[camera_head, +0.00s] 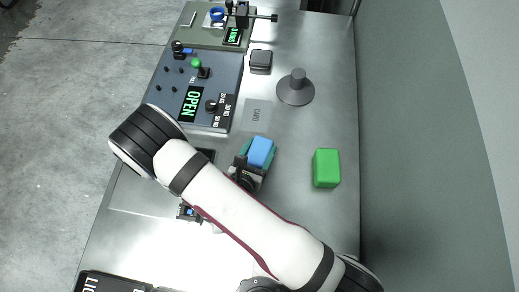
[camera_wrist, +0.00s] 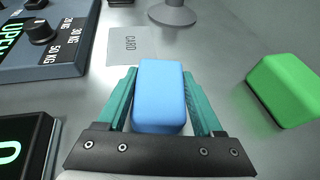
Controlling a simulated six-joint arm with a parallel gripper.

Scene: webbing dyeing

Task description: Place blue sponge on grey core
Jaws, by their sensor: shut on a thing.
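A blue sponge (camera_head: 261,151) is a rounded block held between the two teal fingers of my gripper (camera_head: 258,157). In the wrist view, the blue sponge (camera_wrist: 160,95) fills the space between the fingers of my gripper (camera_wrist: 161,90), which is shut on it. I cannot tell how high it is above the table. The grey core (camera_head: 296,87) is a dark grey round base with a short post, standing on the table beyond and to the right of my gripper. In the wrist view, only the lower part of the grey core (camera_wrist: 174,13) shows at the top edge.
A green block (camera_head: 326,168) stands to the right. A flat card (camera_head: 257,114) lies between my gripper and the core. A blue-grey control panel (camera_head: 228,78) reading "OPEN" is at left. A small dark box (camera_head: 261,61) stands left of the core.

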